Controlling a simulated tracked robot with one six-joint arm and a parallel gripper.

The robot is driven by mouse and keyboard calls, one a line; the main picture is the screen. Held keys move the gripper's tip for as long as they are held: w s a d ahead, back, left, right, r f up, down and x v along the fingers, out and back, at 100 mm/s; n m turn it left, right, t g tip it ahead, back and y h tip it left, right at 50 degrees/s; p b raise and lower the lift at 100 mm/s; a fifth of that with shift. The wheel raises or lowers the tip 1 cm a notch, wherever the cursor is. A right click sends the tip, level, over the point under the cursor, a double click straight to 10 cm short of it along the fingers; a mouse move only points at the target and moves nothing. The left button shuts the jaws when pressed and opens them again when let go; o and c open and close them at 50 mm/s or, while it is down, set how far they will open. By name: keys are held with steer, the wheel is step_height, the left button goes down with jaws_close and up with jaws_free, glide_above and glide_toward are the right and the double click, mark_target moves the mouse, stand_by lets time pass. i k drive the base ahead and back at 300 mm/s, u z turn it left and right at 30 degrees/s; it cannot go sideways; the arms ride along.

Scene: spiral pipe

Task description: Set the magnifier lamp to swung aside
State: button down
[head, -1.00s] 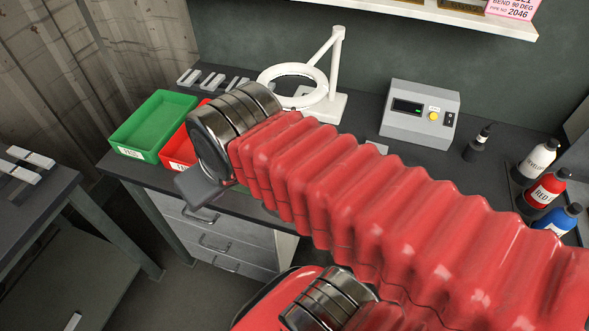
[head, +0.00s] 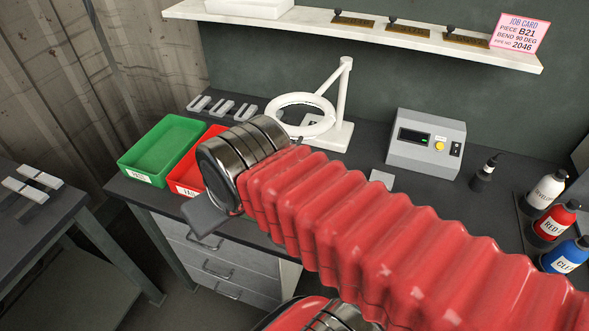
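The white magnifier lamp (head: 346,100) stands at the back of the dark bench in the head view. Its upright post rises from a white base, and an arm slopes down left to the ring head (head: 275,108). The ring hangs over the bench, left of the post. A small pale object with a dark mark shows through or behind the ring. My red ribbed arm crosses in front, and its dark metal joint covers the bench just below the ring. A grey flat part at the arm's end shows, but my gripper's fingers cannot be made out.
A green tray (head: 122,165) and a red tray (head: 176,180) lie left on the bench (head: 440,205). A grey control box (head: 391,158) stands right of the lamp. Several bottles, including a red one (head: 556,222), stand at right. A shelf (head: 330,27) with stamps and a pink card hangs above.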

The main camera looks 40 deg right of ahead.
mark_target(299, 134)
steer(key=u, duration=0.55)
steer(key=k, duration=1.35)
steer(key=u, duration=0.75)
steer(key=i, duration=1)
steer(key=u, duration=0.4)
